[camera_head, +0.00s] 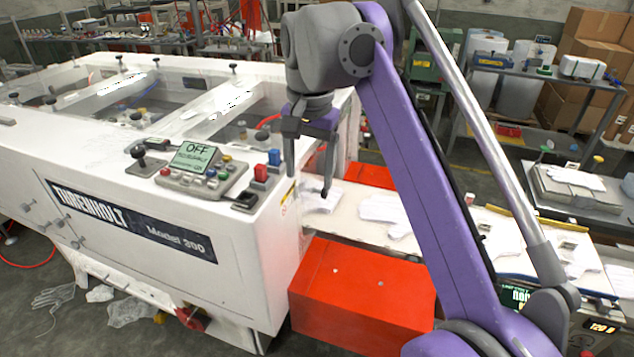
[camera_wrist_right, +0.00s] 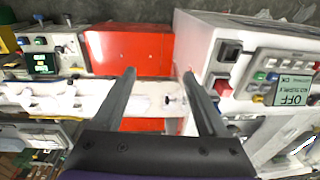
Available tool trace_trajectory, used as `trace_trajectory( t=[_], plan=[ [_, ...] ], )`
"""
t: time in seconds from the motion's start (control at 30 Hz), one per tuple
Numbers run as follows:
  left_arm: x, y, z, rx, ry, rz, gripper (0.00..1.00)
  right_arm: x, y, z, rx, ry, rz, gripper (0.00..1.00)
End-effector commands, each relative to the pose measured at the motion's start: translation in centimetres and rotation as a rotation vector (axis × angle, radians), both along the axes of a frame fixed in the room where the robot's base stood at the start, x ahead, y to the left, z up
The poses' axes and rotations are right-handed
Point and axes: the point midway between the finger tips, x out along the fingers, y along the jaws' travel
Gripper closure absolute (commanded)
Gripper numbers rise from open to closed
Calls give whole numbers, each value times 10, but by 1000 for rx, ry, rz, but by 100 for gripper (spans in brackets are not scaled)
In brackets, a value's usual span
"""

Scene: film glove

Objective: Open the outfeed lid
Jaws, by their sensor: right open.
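The white machine (camera_head: 75,160) fills the left of the head view. Its top has several clear lid panels with black knobs. The panel at the outfeed end (camera_head: 235,105) lies flat and looks shut; my arm partly hides it. My right gripper (camera_head: 308,185) points down beside the machine's end wall, above the outfeed belt, with its fingers apart and empty. In the right wrist view the open fingers (camera_wrist_right: 160,78) are over the belt, next to the machine's corner. A small dark knob-like part (camera_wrist_right: 170,98) shows between them; I cannot tell what it belongs to. My left gripper is out of view.
A control panel (camera_head: 203,178) reading OFF sits on the machine top, beside red and blue buttons (camera_head: 268,165). White gloves (camera_head: 380,208) lie on the outfeed belt (camera_head: 345,228). A red box (camera_head: 360,290) stands in front of it. A cluttered bench (camera_head: 575,190) is at right.

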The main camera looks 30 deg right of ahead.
Motion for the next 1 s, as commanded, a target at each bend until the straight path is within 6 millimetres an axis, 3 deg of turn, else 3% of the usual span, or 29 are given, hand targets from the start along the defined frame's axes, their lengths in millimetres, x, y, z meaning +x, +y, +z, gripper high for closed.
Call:
trace_trajectory(
  t=[0.73, 0.87, 1.0],
  plan=[
    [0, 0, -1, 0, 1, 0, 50, -2, 4, -11, -7, -20, 47, 24],
    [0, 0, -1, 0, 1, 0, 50, -8, 12, -37, -24, -60, 142, 24],
    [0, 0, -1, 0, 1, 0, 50, -30, 28, -97, -65, -142, 331, 24]
  ],
)
